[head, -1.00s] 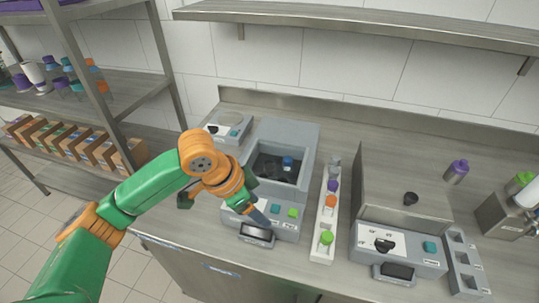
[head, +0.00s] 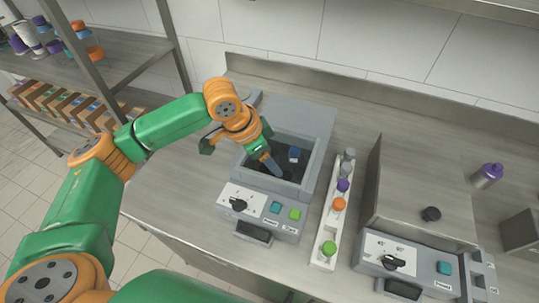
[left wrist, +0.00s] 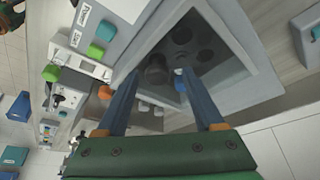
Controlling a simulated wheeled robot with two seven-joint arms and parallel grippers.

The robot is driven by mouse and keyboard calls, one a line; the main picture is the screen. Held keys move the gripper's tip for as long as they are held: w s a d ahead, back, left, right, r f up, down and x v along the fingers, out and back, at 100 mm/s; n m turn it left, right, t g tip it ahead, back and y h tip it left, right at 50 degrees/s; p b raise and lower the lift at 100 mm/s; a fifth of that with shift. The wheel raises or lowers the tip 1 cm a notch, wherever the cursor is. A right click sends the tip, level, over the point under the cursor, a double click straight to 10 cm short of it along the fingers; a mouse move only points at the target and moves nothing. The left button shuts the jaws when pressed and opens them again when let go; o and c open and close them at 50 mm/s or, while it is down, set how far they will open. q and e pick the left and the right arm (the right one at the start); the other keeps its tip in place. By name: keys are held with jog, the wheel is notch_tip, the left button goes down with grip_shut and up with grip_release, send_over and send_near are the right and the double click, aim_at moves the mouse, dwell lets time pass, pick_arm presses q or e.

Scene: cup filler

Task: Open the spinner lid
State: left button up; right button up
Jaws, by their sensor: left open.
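The spinner (head: 320,118) is a grey box with a square dark well at its top and a sloped front panel with a dial, a teal button and a green button. A blue-capped item (head: 294,155) shows in the well. A dark, see-through surface (left wrist: 205,50) with round dark shapes below fills the opening in the left wrist view; I cannot clearly make out the lid's edge. My left gripper (head: 271,164) is over the front part of the well. In the left wrist view its blue fingers (left wrist: 160,85) are apart with nothing between them. Contact with the lid cannot be told.
A narrow white rack (head: 328,222) with several capped items stands right of the spinner. Further right is another grey machine (head: 410,265) with a raised panel. A purple-capped bottle (head: 487,176) stands at the right. The shelf unit (head: 150,50) is at the left.

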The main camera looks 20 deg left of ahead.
pick_arm(q)
jog(key=shift+s+r, duration=0.1)
jog(key=shift+s, duration=0.1)
grip_shut()
dwell(1.1)
